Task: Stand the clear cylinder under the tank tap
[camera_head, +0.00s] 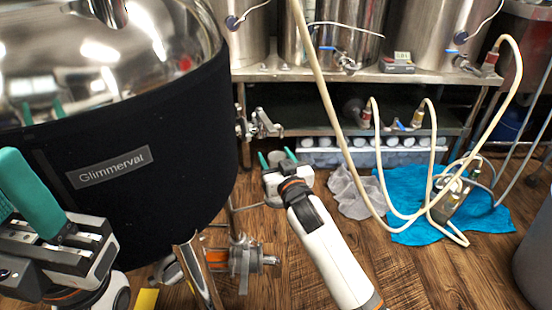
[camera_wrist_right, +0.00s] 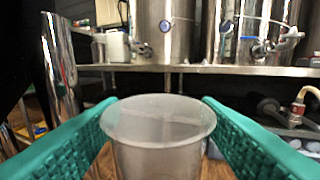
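The clear cylinder (camera_wrist_right: 158,150) stands upright between the green fingers of my right gripper (camera_wrist_right: 158,112), its wide rim facing up. The fingers press in from both sides; its lower part is cut off. In the head view my right gripper (camera_head: 277,160) is in the air just right of the tank, and the cylinder (camera_head: 276,157) is barely visible there. The tank (camera_head: 150,190), with a black jacket labelled Glimmerval, has a metal tap (camera_head: 262,124) on its right side, above and just left of the gripper. My left gripper (camera_head: 25,195) is at the left; its opening is unclear.
A steel bench (camera_head: 300,74) with several steel vessels stands behind. Hoses (camera_head: 375,160) hang to a blue cloth (camera_head: 405,187) on the floor beside a grey cloth (camera_head: 352,190). A lower metal fitting (camera_head: 245,262) is near the tank's leg.

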